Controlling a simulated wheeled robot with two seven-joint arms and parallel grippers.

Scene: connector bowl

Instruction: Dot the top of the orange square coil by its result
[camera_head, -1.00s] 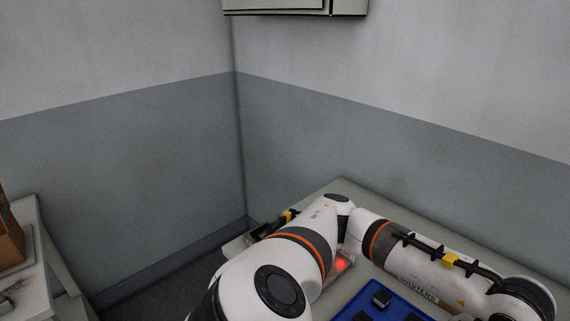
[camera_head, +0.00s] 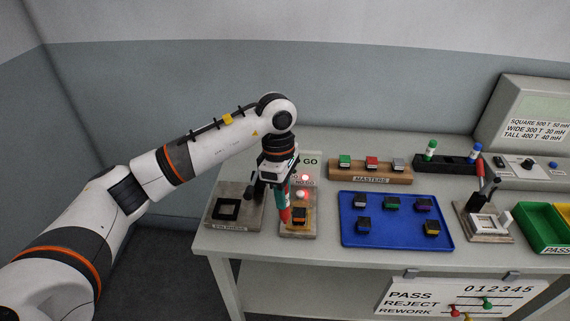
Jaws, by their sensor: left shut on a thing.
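The orange square coil (camera_head: 299,215) sits on the GO / NO GO gauge base (camera_head: 297,231) at the left of the table. A red lamp (camera_head: 305,177) is lit on that gauge, by the NO GO label. My left gripper (camera_head: 277,182) is shut on a red marker (camera_head: 285,214), held upright just left of the coil with its lower end beside it. I cannot tell whether the marker touches the coil. My right gripper is out of view.
A black square fixture (camera_head: 228,209) stands left of the gauge. A blue tray (camera_head: 395,240) holds several coils. Behind are a wooden masters rack (camera_head: 371,177) and a black stand (camera_head: 446,164) with green and blue markers. A green bin (camera_head: 543,231) is at right.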

